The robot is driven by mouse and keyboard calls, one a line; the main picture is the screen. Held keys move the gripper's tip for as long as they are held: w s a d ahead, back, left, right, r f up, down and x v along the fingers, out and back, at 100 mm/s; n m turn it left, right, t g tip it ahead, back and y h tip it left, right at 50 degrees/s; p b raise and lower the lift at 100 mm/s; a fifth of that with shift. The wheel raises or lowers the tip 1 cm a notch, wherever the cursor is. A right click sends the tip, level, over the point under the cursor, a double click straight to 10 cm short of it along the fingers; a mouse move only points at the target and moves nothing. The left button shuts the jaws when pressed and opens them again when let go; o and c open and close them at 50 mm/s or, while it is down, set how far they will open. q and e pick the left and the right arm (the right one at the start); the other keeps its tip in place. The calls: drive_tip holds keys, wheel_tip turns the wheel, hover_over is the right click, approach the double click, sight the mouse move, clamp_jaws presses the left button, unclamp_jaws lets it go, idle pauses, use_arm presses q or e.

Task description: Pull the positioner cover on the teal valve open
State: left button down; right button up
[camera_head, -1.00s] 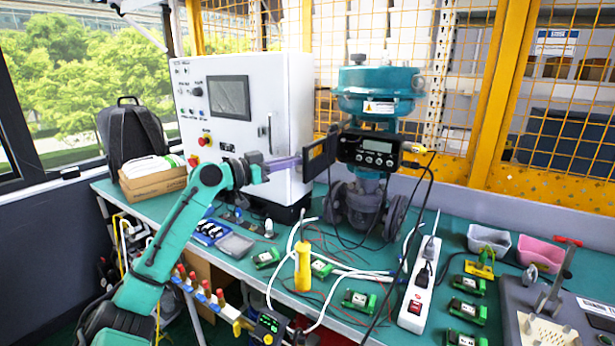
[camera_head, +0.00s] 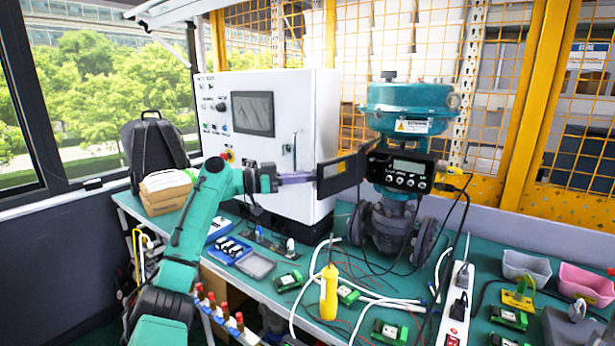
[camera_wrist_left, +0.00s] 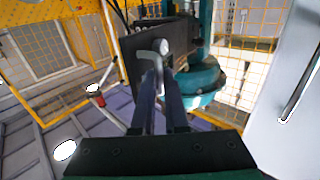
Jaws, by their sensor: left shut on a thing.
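The teal valve (camera_head: 408,100) stands on the bench with the black positioner (camera_head: 405,172) on its front, its display and buttons exposed. The positioner's dark cover (camera_head: 338,177) stands swung out to the left of the positioner body. My left gripper (camera_head: 312,177) comes from the left and is shut at the cover's outer edge. In the left wrist view the two fingers (camera_wrist_left: 160,75) close on a light grey handle (camera_wrist_left: 150,55) on the dark cover (camera_wrist_left: 137,48). The exact contact is partly hidden by the fingers. My right gripper is not in view.
A white control cabinet (camera_head: 270,140) stands close behind my left gripper.

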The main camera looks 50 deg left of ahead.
use_arm(q)
drive_tip(key=c, duration=1.1)
unclamp_jaws()
drive_tip(key=shift+w+f, duration=0.1)
drive_tip(key=shift+f, duration=0.25)
drive_tip(key=shift+o, duration=0.7)
drive_tip(key=shift+w+f, duration=0.1)
drive_tip(key=shift+w, duration=0.2)
drive_tip(key=b+v, duration=0.5)
drive_tip(key=v, duration=0.9)
drive_tip(key=shift+s+a, duration=0.15)
drive_tip(key=shift+s, duration=0.2)
